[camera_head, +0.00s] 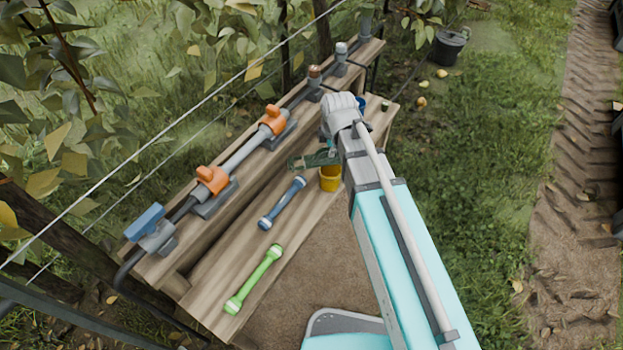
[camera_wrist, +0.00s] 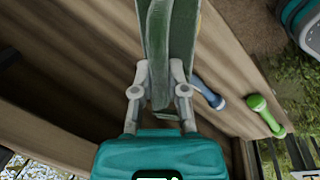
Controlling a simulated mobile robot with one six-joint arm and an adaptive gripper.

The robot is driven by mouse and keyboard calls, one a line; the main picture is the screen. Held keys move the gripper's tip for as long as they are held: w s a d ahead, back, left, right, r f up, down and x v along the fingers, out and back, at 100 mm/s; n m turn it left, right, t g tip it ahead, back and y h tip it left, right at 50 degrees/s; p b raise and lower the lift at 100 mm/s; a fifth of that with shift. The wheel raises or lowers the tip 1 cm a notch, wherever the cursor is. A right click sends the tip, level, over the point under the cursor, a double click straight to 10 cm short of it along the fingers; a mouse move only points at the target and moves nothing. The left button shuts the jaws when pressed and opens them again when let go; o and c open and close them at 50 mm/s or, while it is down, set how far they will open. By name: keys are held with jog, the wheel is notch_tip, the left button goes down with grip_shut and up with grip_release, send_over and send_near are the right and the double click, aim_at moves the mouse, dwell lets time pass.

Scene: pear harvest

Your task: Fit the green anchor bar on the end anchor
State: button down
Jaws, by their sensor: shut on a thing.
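The bright green bar (camera_head: 254,280), with pale ends, lies on the near part of the lower wooden shelf. It also shows at the right of the wrist view (camera_wrist: 266,116), well apart from my gripper. My gripper (camera_wrist: 161,75) is shut on a flat dark green piece (camera_wrist: 168,28), whose far end is out of frame. In the head view this dark green piece (camera_head: 312,160) sticks out left from my wrist, above the lower shelf; my arm hides the fingers. A blue-handled fitting (camera_head: 150,228) stands at the upper shelf's near end. I cannot tell which fitting is the end anchor.
A blue bar (camera_head: 282,203) lies on the lower shelf (camera_head: 215,285). A yellow cup (camera_head: 330,178) stands by my arm. The upper shelf carries a pipe with orange valves (camera_head: 212,180) and grey fittings. Wires and leaves hang close on the left. Grass lies right.

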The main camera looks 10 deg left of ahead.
jog(key=shift+a, duration=0.15)
dwell(0.3)
jog(key=shift+w+f, duration=0.1)
jog(key=shift+w, duration=0.15)
jog(key=shift+w+f+b, duration=1.45)
jog(key=shift+w+b, duration=0.05)
jog(key=shift+w, duration=0.6)
jog(key=shift+w+f+b, duration=1.5)
jog(key=shift+w, duration=0.65)
jog(key=shift+w+f+b, duration=1.45)
jog(key=shift+w+b, duration=0.05)
jog(key=shift+w, duration=0.6)
jog(key=shift+f, duration=0.1)
